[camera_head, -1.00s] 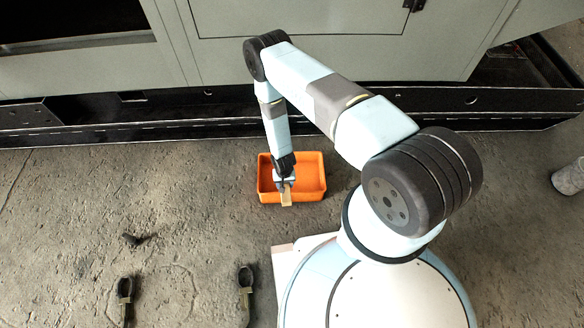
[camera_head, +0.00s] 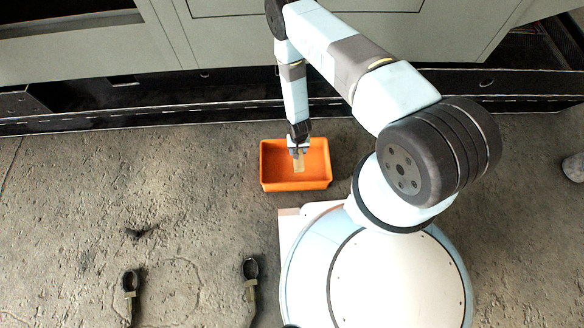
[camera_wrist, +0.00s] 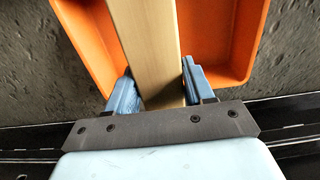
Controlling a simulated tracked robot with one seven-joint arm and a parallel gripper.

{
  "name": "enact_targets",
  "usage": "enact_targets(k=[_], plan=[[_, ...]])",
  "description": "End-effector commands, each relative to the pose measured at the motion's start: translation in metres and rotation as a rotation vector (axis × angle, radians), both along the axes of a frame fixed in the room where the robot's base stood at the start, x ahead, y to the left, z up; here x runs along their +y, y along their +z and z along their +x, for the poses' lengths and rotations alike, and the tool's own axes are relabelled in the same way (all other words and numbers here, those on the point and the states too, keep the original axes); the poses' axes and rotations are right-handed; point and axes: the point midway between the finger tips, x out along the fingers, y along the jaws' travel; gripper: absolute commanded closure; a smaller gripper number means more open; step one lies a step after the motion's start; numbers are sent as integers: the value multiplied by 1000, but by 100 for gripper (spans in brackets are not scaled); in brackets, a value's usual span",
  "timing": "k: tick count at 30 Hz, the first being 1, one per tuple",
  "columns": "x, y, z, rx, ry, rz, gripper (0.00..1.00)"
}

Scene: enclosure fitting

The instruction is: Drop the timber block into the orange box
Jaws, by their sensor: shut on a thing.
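The timber block (camera_wrist: 152,45) is a pale wooden bar held between the two blue fingers of my gripper (camera_wrist: 157,88) in the wrist view. In the head view, the block (camera_head: 299,166) hangs below my gripper (camera_head: 298,150), over the inside of the orange box (camera_head: 296,186). The orange box is an open, shallow tray on the ground. In the wrist view, the box (camera_wrist: 245,45) shows on both sides of the block, which hides the middle of it. I cannot tell the exact height of the block above the box floor.
A large grey-green cabinet (camera_head: 240,40) with a dark base rail stands behind the box. Two dark-ended tool-like things (camera_head: 130,285) (camera_head: 250,280) lie on the concrete at the lower left.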

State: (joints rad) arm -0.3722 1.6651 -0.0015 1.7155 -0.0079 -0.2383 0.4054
Motion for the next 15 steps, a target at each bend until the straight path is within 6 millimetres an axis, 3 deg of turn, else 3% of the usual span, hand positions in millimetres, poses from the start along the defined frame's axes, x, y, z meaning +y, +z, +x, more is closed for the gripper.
enact_targets(k=[8,15], plan=[[-5,-1,2,0,-11,0,86],[-6,-19,2,0,-12,0,86]])
